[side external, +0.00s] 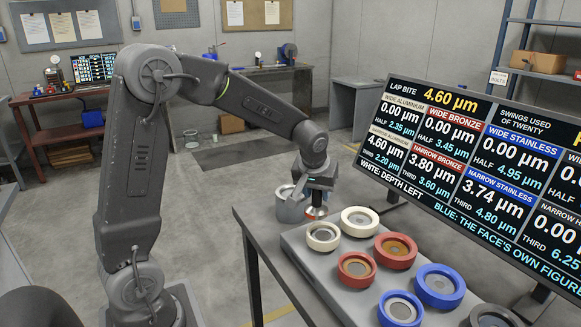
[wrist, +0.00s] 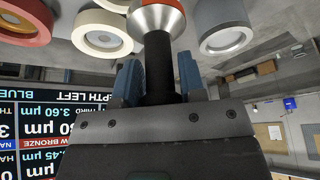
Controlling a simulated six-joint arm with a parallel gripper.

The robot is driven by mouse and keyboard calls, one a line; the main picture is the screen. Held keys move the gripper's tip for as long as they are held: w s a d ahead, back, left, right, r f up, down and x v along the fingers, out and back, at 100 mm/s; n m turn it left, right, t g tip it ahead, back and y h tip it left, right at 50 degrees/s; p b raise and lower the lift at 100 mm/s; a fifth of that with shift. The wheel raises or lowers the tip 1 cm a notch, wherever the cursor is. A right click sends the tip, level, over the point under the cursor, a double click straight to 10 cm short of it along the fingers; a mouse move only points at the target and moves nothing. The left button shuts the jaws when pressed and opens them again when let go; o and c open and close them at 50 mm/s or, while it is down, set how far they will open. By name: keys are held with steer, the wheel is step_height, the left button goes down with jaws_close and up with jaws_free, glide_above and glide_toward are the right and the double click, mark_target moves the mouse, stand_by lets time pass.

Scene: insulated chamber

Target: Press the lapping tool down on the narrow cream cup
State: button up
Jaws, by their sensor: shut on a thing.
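My gripper (side external: 318,184) is shut on the lapping tool's dark handle. The tool (side external: 316,212) has a metal and orange-red head, which points down above the table's far left corner. In the wrist view, the handle (wrist: 159,65) sits between my two blue-grey fingers. The narrow cream cup (side external: 323,236) stands on the grey plate, just below and right of the tool head in the side view; it also shows in the wrist view (wrist: 102,38), left of the head. The tool appears apart from the cup. The tool's working face is hidden.
The wide cream cup (side external: 360,220), red cups (side external: 395,250) (side external: 356,268) and blue cups (side external: 439,286) (side external: 400,308) stand close by on the plate (side external: 320,268). A grey pot (side external: 288,210) stands beside the tool. A large screen (side external: 470,165) reads lap bite 4.60 µm.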

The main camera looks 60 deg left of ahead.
mark_target(323, 235)
steer(key=d, duration=0.2)
steer(key=d+f+m, duration=0.1)
steer(key=shift+d, duration=0.35)
steer(key=shift+f, duration=1.45)
steer(key=shift+f, duration=0.1)
steer(key=shift+f, duration=0.7)
steer(key=shift+r, duration=2.75)
